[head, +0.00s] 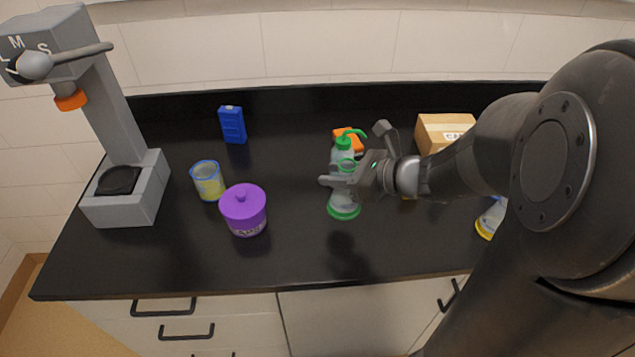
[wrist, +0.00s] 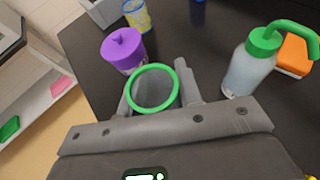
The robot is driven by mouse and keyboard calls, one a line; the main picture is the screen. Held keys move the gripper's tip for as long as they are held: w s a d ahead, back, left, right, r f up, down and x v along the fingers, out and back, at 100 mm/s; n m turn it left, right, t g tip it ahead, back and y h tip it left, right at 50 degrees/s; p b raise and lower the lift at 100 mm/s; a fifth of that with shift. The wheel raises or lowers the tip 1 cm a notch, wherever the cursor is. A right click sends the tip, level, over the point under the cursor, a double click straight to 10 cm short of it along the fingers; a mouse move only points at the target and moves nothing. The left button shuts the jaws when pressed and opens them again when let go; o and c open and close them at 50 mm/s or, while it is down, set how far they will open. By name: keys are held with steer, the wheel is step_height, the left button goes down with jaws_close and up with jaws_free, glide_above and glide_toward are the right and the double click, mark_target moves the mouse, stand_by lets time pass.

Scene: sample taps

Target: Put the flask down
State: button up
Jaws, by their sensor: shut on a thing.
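The flask (head: 344,201) is clear, with a green rim and a green base ring. In the head view it stands upright near the middle of the black counter (head: 290,265), partly hidden by my gripper (head: 346,180). My gripper is shut on the flask, with one finger on each side of it. In the wrist view the green rim (wrist: 134,86) of the flask shows between the fingers. I cannot tell whether its base touches the counter.
A green-capped wash bottle (head: 342,144) and an orange item (head: 357,146) are close behind the flask. A cardboard box (head: 440,130) and yellow-based vessel (head: 485,229) are right. Front-centre counter is clear.

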steer(key=s+d+r, duration=0.2)
steer(key=d+r, duration=0.2)
steer(key=d, duration=0.3)
steer(key=w+d+r+m+t+h, duration=0.25)
steer(key=w+d, duration=0.25)
steer(key=d, duration=0.7)
steer(key=w+d+r+m+t+h, duration=0.1)
steer(key=w+d+r+m+h, duration=0.3)
steer(key=d, duration=0.8)
steer(key=w+d+r+t+y, duration=0.1)
steer(key=w+d+r, duration=0.1)
steer(key=w+d, duration=0.75)
steer(key=shift+h, duration=0.35)
steer(key=shift+w+a+f, duration=0.65)
steer(key=shift+w+f, duration=0.45)
steer(key=shift+f, duration=0.65)
steer(key=shift+w+a+f, duration=0.6)
steer(key=shift+w+f, duration=0.55)
steer(key=shift+f, duration=0.6)
steer(key=shift+w+a+f, duration=0.65)
steer(key=shift+w+f, duration=0.45)
steer(key=shift+f, duration=0.65)
steer(key=shift+f, duration=0.1)
steer(key=o, duration=1)
steer(key=shift+c, duration=0.2)
steer(key=shift+t, duration=0.25)
